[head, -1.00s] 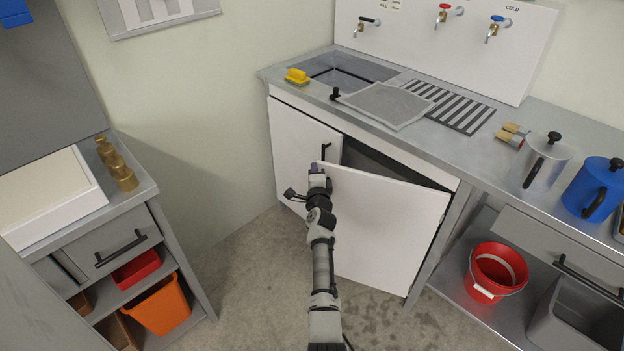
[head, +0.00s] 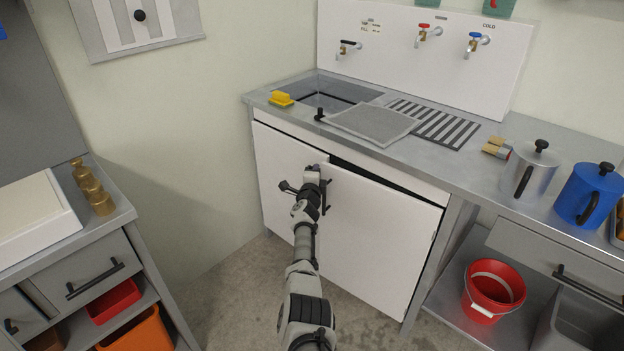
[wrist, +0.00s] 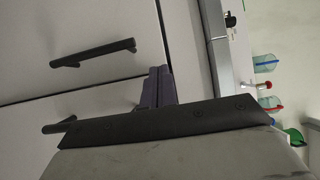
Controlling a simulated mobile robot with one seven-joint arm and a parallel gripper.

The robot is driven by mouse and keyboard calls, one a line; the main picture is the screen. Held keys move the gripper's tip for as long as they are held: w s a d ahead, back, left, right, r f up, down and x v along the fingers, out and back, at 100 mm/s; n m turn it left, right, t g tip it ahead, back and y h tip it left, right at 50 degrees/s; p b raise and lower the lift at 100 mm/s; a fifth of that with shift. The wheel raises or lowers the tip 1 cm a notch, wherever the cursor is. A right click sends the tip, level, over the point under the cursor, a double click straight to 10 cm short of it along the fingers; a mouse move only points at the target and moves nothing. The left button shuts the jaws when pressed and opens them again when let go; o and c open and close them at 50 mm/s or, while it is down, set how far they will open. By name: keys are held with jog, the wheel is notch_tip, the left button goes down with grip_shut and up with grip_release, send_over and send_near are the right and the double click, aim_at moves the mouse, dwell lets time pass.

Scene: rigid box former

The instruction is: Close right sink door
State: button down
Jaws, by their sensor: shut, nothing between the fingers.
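The right sink door (head: 375,235) is a white panel under the counter. It stands slightly ajar, with a thin dark gap along its top edge. The left sink door (head: 287,180) looks shut. My gripper (head: 315,168) is at the upper free edge of the right door, close to its black handle (head: 326,196). In the wrist view my shut, empty fingers (wrist: 160,85) lie near the door fronts, and a dark handle (wrist: 92,52) shows beside them. I cannot tell whether the fingertips touch the door.
The steel counter (head: 455,185) holds a sink, a yellow sponge (head: 281,98), a silver jug (head: 531,167) and a blue jug (head: 588,194). A red bucket (head: 494,291) stands on the shelf at right. A drawer cabinet (head: 75,275) is at left. The floor before the doors is free.

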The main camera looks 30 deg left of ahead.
jog(key=shift+w+h, duration=0.3)
jog(key=shift+w, duration=0.1)
jog(key=shift+s, duration=0.1)
dwell(0.4)
